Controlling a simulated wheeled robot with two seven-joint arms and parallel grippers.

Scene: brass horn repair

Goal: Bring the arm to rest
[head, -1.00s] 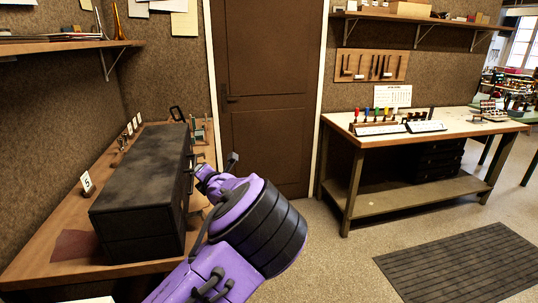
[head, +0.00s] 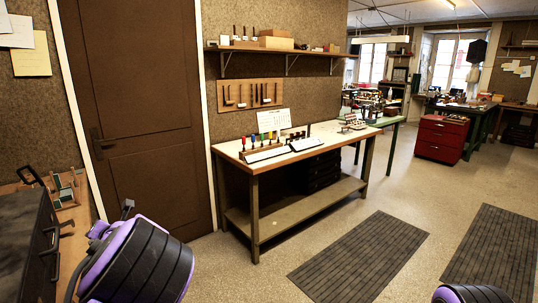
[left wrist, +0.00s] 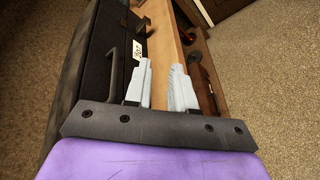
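My left arm (head: 140,262), purple with black bands, reaches in at the lower left of the head view. Its gripper cannot be made out there. In the left wrist view my left gripper (left wrist: 161,72) shows two pale fingers apart with nothing between them. They point along the wooden bench (left wrist: 172,35), beside the front of a black chest (left wrist: 93,75) with a handle. I cannot tell whether they touch anything. A small part of my right arm (head: 470,294) shows at the bottom right of the head view; its gripper is out of view.
The chest (head: 25,240) stands at the head view's left edge, near a brown door (head: 140,110). A workbench (head: 262,173) with colored-handled tools is in the middle. A red drawer cabinet (head: 441,138) stands farther back. The floor (head: 290,243) and dark mats (head: 360,258) are clear.

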